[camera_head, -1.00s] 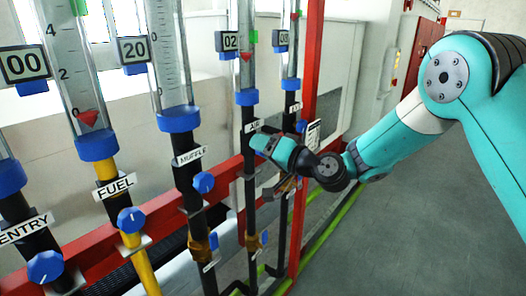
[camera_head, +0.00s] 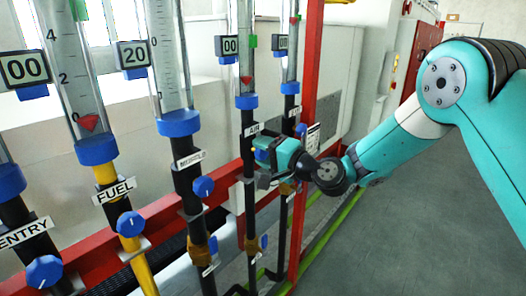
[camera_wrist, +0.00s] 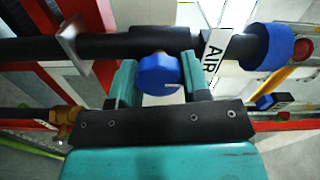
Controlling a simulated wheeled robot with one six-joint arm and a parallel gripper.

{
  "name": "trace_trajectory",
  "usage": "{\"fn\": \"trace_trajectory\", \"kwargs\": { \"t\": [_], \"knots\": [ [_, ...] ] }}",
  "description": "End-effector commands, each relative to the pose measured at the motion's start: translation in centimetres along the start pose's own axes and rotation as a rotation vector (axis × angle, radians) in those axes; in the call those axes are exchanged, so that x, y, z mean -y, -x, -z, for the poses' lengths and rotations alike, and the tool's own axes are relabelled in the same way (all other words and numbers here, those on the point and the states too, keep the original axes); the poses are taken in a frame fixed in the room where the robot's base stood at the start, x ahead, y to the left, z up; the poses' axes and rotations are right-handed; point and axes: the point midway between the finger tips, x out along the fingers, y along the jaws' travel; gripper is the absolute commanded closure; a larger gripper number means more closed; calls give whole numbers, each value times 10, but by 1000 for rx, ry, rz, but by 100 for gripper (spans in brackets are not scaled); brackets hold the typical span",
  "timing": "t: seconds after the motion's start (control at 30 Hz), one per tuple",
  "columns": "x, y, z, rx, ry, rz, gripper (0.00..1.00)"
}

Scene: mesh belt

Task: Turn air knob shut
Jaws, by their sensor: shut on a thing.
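The blue air knob (camera_wrist: 158,75) sits on a black pipe beside the AIR label (camera_wrist: 213,55) in the wrist view. My gripper (camera_wrist: 160,82) has its two teal fingers on either side of the knob and is shut on it.
To the left stand the muffle knob (camera_head: 204,187), the fuel knob (camera_head: 130,223) and the entry knob (camera_head: 44,271) on their own pipes. Another pipe stands close right of the air pipe, beside a red post (camera_head: 311,100). The grey floor (camera_head: 420,230) at right is open.

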Motion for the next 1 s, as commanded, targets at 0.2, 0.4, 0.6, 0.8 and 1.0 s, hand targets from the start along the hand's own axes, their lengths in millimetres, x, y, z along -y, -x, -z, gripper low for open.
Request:
{"fn": "trace_trajectory", "kwargs": {
  "t": [0.2, 0.4, 0.6, 0.8, 1.0],
  "knots": [
    [0, 0, 2, -4, -5, 2, 81],
    [0, 0, 2, -4, -4, 2, 48],
    [0, 0, 1, -2, -4, 1, 31],
    [-1, 3, 1, -2, -3, 0, 31],
    [-5, 32, 1, -4, -5, -1, 31]
  ]
}}
